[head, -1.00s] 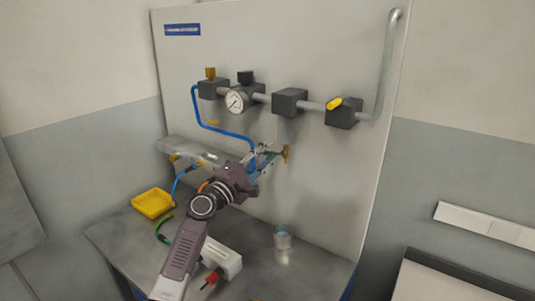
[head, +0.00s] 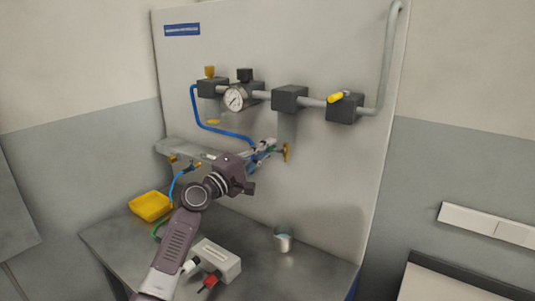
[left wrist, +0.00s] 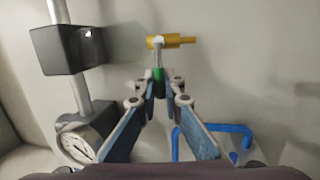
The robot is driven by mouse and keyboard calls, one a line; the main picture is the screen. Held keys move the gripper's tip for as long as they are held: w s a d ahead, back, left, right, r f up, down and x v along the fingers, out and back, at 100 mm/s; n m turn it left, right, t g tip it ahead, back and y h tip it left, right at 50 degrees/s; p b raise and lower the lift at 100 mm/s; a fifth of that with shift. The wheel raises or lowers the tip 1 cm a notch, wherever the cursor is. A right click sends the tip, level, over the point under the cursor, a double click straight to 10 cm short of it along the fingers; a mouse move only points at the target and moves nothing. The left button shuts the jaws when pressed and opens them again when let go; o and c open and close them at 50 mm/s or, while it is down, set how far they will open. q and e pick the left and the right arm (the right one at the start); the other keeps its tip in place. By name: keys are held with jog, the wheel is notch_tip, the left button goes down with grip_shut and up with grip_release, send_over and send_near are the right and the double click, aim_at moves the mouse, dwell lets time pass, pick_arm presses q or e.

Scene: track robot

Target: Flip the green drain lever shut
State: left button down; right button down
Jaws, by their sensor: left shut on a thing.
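The green drain lever (left wrist: 158,82) is held between the fingertips of my left gripper (left wrist: 160,88) in the left wrist view. It joins a silvery stem below a brass drain valve (left wrist: 176,41). In the head view, my left gripper (head: 270,147) reaches up to the panel, just left of the brass valve (head: 287,152). Its fingers mostly hide the lever there. My right gripper is not in view.
A pipe with dark blocks, a pressure gauge (head: 236,98) and a yellow handle (head: 335,97) runs above. A blue hose (head: 221,131) passes left of the gripper. Below, the bench holds a yellow tray (head: 150,206), a cup (head: 283,240) and a white box (head: 217,262).

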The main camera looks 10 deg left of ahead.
pick_arm(q)
jog(key=c, duration=2)
grip_release()
jog(key=shift+c, duration=0.2)
jog(key=shift+s, duration=0.1)
jog(key=shift+a, duration=0.1)
jog(key=v, duration=1.2)
jog(key=shift+f, duration=0.1)
